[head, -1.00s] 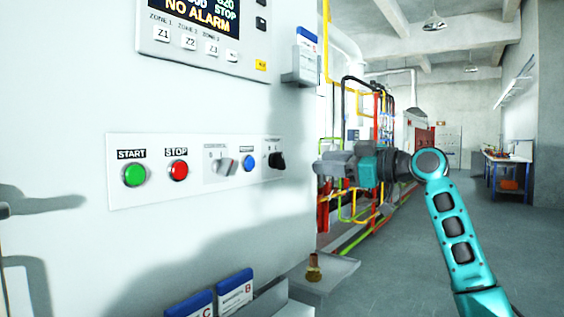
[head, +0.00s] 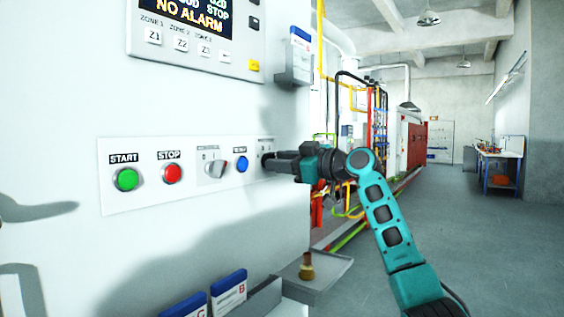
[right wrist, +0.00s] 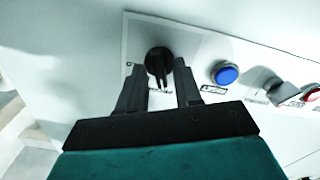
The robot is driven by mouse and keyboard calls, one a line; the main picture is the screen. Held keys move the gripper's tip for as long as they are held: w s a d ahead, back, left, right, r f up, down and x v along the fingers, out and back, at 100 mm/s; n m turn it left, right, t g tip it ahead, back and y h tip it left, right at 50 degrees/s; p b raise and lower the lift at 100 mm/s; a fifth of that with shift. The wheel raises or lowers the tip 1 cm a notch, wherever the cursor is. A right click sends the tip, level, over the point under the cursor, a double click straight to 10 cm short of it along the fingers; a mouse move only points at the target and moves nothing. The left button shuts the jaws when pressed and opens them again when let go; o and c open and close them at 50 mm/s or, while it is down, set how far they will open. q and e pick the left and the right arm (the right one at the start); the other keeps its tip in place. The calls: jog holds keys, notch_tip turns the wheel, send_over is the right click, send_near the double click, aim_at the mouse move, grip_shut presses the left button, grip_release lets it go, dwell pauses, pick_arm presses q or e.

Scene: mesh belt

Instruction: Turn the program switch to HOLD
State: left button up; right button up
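The black rotary knob (right wrist: 158,60) at the end of the white control strip (head: 120,200) is in the right wrist view, its bar roughly in line with my fingers. Its label is too small to read, so I cannot confirm it is the program switch or read its positions. My right gripper (head: 270,161) is at this knob in the head view and mostly hides it. In the right wrist view the right gripper (right wrist: 159,66) is open, one finger on each side of the knob's bar, with visible gaps. My left gripper is not in view.
Beside the knob are a blue button (head: 242,164), a grey selector (head: 216,168), a red STOP button (head: 172,174) and a green START button (head: 126,179). A brush (head: 307,266) stands on a shelf (head: 325,275) below. Free floor lies right.

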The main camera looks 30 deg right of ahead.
grip_shut()
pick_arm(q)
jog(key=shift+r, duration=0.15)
